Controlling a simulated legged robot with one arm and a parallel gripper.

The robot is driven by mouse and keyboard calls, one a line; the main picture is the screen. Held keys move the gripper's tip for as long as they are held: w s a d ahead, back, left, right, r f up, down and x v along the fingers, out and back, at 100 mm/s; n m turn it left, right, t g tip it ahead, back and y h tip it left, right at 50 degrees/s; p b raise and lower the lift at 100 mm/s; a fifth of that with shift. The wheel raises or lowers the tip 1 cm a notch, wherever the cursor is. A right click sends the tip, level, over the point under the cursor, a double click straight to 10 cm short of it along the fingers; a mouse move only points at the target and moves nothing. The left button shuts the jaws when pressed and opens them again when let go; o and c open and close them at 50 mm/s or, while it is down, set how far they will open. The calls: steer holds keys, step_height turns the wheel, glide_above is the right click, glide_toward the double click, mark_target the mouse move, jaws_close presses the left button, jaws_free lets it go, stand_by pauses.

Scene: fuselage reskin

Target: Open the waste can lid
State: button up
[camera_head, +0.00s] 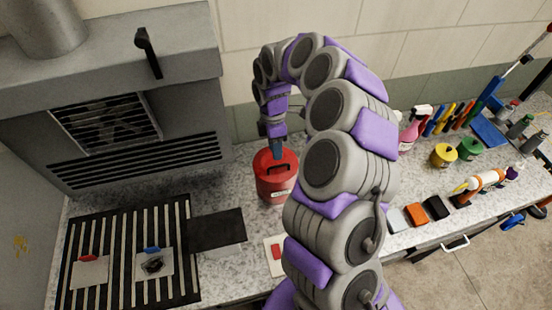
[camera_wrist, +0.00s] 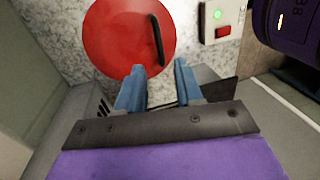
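The waste can (camera_head: 272,189) is a red round can standing on the speckled counter, behind and partly hidden by my arm. Its red lid (camera_wrist: 118,38) is on, with a dark bar handle (camera_wrist: 156,40) across one side in the wrist view. My gripper (camera_wrist: 158,74) has two blue fingers, spread apart with nothing between them. In the wrist view its fingertips are close to the near edge of the lid, on the handle's side. In the head view my gripper (camera_head: 277,150) points down just over the lid. I cannot tell whether a finger touches it.
A switch plate with a red button (camera_wrist: 223,31) lies beside the can. A dark-topped box (camera_head: 216,230) and slatted grate (camera_head: 125,260) are to the left. Bottles, a yellow can (camera_head: 444,155) and a green can (camera_head: 469,148) stand to the right. The wall is close behind.

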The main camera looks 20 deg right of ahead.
glide_above(278, 170)
steer(key=f, duration=0.5)
steer(key=shift+d+f, duration=0.1)
steer(key=shift+d, duration=0.25)
steer(key=shift+a, duration=0.5)
steer(key=shift+c, duration=1)
steer(key=shift+d, duration=0.25)
jaws_close()
